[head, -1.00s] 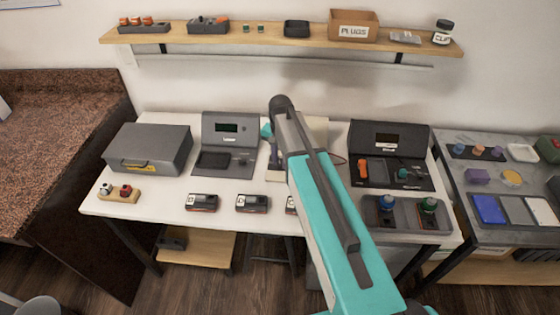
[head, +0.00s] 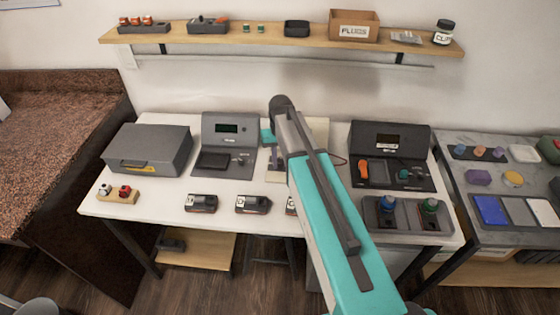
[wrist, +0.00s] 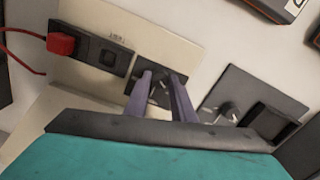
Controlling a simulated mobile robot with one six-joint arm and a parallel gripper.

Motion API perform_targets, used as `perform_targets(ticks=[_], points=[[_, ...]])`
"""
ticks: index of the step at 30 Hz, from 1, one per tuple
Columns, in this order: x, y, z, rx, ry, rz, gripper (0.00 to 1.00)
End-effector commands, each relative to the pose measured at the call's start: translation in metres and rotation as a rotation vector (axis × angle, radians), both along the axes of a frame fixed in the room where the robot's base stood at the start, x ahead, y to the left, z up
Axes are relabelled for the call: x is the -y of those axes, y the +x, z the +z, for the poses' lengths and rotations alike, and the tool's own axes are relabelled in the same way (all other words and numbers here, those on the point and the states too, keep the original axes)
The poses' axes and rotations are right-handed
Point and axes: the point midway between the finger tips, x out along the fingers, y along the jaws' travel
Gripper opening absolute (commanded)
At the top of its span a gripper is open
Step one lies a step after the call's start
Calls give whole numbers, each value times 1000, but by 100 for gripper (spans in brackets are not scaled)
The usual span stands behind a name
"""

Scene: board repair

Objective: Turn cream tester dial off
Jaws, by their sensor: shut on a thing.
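The cream tester shows in the wrist view as a cream panel (wrist: 80,78) with a red plug (wrist: 61,44) at its left, a black socket plate beside that, and a black dial plate. My gripper (wrist: 160,85) has its two purple fingers closed around the dial (wrist: 158,90) on that plate. The fingers cover part of the dial, and its pointer setting cannot be made out. In the head view my arm hides most of the cream tester (head: 319,128); my gripper (head: 273,165) shows only partly at the arm's left side.
A grey tester (head: 228,146) stands left of the cream one, and a black tester (head: 390,150) stands to the right. Small dark modules (head: 202,203) lie along the table's front. A grey toolbox (head: 150,148) is at the left. A shelf (head: 270,41) runs above.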

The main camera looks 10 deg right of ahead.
Motion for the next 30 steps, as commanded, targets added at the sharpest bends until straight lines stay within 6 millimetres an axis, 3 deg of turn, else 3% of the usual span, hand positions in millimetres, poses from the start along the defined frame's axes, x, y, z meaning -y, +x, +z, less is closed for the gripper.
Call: perform_targets(ticks=[10,11,14,30], points=[[-1,1,1,3,1,5,0],[0,1,1,3,1,5,28],[0,1,1,2,1,4,41],[0,1,8,2,0,2,41]])
